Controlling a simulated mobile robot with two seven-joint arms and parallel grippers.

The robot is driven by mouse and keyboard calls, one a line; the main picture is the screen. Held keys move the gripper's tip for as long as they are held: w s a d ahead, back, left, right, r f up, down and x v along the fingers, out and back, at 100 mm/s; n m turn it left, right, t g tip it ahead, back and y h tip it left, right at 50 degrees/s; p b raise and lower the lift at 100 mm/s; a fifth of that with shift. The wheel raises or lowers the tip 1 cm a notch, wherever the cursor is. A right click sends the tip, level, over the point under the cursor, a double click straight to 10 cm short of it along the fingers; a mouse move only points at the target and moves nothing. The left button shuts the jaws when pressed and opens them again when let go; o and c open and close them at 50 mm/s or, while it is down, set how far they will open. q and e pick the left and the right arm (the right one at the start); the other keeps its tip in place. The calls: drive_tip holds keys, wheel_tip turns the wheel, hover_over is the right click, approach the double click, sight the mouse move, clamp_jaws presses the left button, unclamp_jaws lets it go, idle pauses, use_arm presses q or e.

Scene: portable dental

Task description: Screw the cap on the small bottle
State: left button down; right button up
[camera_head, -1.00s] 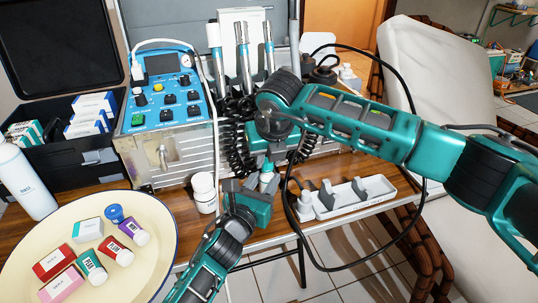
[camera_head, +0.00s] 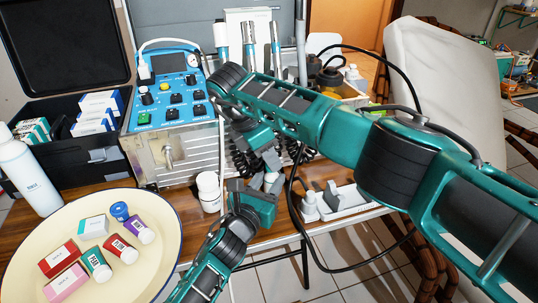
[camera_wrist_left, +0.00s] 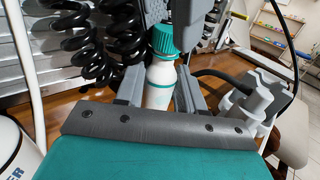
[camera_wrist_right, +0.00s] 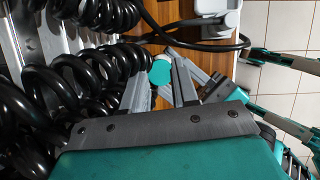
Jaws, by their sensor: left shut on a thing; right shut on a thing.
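The small bottle (camera_wrist_left: 160,85), white with a teal band, stands upright between the fingers of my left gripper (camera_wrist_left: 158,92). In the head view it shows as a small white patch (camera_head: 271,182) beneath the right gripper. The ribbed teal cap (camera_wrist_left: 165,39) is at the bottle's top; how far it is threaded cannot be told. My right gripper (camera_wrist_right: 162,88) is shut on the cap, which also shows between its fingers in the right wrist view (camera_wrist_right: 161,72). In the head view the right gripper hides most of the cap.
A white jar (camera_head: 208,190) stands left of the left gripper. A cream plate (camera_head: 165,215) with several small boxes and tubes is at lower left. A pale tray (camera_head: 350,200) lies to the right. Black coiled cords (camera_wrist_left: 92,50) and the blue-topped dental unit (camera_head: 172,90) are close behind.

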drive_tip(key=o, duration=1)
drive_tip(key=shift+r, duration=2.3)
drive_tip(key=shift+c, duration=0.4)
